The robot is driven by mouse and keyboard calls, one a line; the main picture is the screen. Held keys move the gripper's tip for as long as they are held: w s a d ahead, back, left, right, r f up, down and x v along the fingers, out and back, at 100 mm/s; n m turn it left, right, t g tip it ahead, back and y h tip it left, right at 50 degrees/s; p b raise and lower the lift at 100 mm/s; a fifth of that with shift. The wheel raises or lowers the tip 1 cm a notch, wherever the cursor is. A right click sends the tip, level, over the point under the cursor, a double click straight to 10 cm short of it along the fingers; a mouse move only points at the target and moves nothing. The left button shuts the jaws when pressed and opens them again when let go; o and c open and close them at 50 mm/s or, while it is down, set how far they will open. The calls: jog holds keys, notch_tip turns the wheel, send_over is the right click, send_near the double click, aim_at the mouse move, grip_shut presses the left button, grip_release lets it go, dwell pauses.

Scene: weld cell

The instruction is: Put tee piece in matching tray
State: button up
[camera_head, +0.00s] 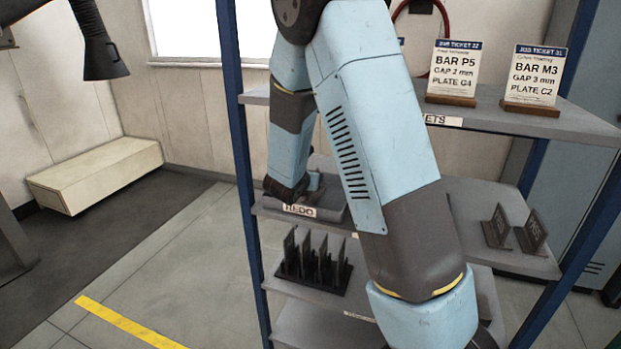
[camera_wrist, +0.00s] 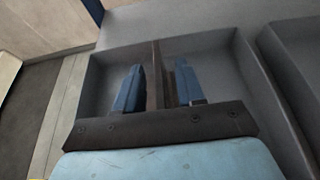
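A grey tray labelled REDO (camera_head: 334,209) sits on the middle shelf in the head view, with my gripper (camera_head: 312,182) low over it. In the wrist view, the tray (camera_wrist: 101,75) surrounds my gripper (camera_wrist: 157,85). A thin, dark upright plate, apparently the tee piece (camera_wrist: 155,62), stands inside the tray between my two blue fingers. The fingers are apart, one on each side of the plate, and narrow gaps seem to show beside it. The base of the piece is hidden by my gripper body.
A second tray (camera_wrist: 290,62) lies to the right in the wrist view. In the head view, a black rack of upright plates (camera_head: 314,268) stands on the shelf below. Two small dark plates (camera_head: 532,233) stand at right. Job tickets (camera_head: 534,80) stand above. A blue post (camera_head: 238,130) rises at left.

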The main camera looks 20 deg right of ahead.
jog(key=v, duration=1.2)
jog(key=s+d+r+m+g, duration=0.3)
jog(key=s+d+r+m, duration=0.1)
jog(key=s+d+m, duration=0.3)
jog(key=s+d+r+m+g, duration=0.4)
jog(key=s+d+r+m, duration=0.1)
jog(key=s+m, duration=0.35)
jog(key=s+a+r+m+t+y, duration=0.1)
jog(key=s+a+r+m+y, duration=0.2)
jog(key=s+m, duration=0.3)
jog(key=s+a+r+m+y, duration=0.3)
jog(key=s+m+y, duration=0.1)
jog(key=s+m, duration=0.3)
jog(key=shift+r+t+y, duration=0.15)
jog(key=shift+t+y, duration=0.25)
